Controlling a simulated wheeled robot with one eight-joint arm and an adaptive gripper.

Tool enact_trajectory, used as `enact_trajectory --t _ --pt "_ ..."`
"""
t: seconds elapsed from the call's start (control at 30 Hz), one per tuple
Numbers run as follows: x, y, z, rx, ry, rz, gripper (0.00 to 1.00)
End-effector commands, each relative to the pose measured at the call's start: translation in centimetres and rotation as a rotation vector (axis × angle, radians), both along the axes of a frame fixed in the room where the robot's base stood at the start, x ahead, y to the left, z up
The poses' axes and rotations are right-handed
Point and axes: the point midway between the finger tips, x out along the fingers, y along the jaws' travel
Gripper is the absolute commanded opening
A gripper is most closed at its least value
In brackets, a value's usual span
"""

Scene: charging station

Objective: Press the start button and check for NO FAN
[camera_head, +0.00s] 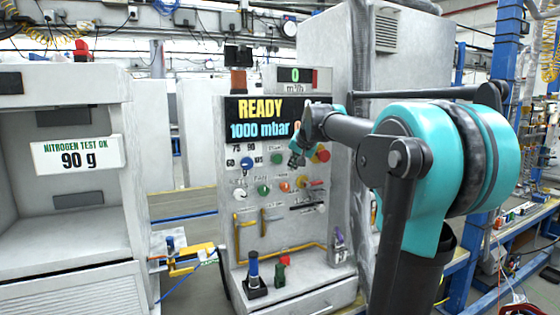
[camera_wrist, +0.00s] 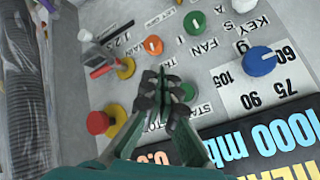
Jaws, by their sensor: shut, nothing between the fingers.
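The control panel (camera_head: 228,210) stands in the middle of the head view. Its display (camera_head: 264,118) reads "READY 1000 mbar"; no "NO FAN" text shows. A green button (camera_head: 277,159) sits under a label that looks like "START". In the wrist view this green button (camera_wrist: 187,91) is partly hidden by my fingertips, beside the upside-down "START" label. My gripper (camera_head: 297,157) is shut and empty, to the right of the button in the head view. In the wrist view the gripper (camera_wrist: 166,84) points at the panel; I cannot tell whether it touches the button.
Close by are a red mushroom button (camera_wrist: 97,122), a yellow knob (camera_wrist: 126,68), an orange button (camera_wrist: 153,45), a green fan button (camera_wrist: 194,22) and a blue knob (camera_wrist: 260,61). A white cabinet (camera_head: 135,150) stands left; blue posts (camera_head: 505,60) stand right.

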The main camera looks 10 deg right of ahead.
Motion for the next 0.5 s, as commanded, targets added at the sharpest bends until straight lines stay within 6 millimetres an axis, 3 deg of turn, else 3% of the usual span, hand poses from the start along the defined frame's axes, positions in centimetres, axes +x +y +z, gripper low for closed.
enact_trajectory --t 0.23,0.5 --pt "0.9 0.3 0.0 -0.001 0.0 0.001 0.0" --pt "4.1 1.4 0.0 0.0 -0.001 0.001 0.0"
